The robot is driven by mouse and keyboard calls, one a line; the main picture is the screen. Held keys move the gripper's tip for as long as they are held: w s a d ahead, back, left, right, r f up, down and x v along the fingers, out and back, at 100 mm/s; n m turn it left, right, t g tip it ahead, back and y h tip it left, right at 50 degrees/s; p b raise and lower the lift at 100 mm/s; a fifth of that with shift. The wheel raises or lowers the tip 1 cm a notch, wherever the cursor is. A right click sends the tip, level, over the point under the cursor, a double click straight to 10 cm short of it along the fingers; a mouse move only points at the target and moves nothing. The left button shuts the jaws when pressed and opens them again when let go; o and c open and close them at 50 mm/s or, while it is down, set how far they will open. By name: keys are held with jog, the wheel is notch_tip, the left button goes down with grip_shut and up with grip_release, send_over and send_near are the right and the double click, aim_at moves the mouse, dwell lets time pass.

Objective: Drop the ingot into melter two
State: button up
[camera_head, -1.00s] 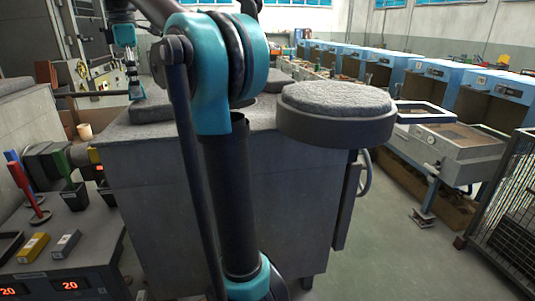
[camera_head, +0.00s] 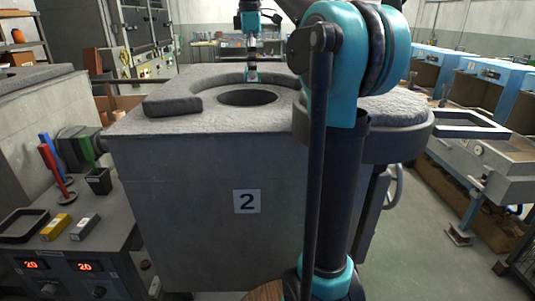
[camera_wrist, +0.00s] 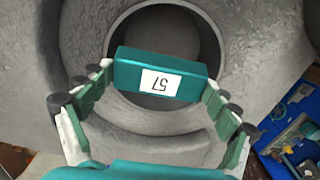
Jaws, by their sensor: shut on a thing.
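Melter two (camera_head: 170,185) is a big grey block with a "2" plate on its front. Its round dark opening (camera_head: 248,97) is uncovered in its top. My gripper (camera_head: 252,72) is over the top of the melter. The height of the ingot above the opening is hard to tell.
A round lid (camera_head: 402,145) is swung aside at the melter's right. A control bench (camera_head: 88,250) at left holds a yellow bar (camera_head: 56,227), a grey bar (camera_head: 85,227) and red readouts. Blue machines (camera_head: 475,95) line the right side. The floor on the right has some free room.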

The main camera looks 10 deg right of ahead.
jog(key=shift+f, duration=2.85)
jog(key=o, duration=1.3)
jog(key=shift+r, duration=0.15)
notch_tip(320, 180, up, 7)
jog(key=shift+r, duration=0.15)
notch_tip(320, 180, down, 8)
jog(key=r, duration=0.1)
jog(key=shift+r, duration=2.55)
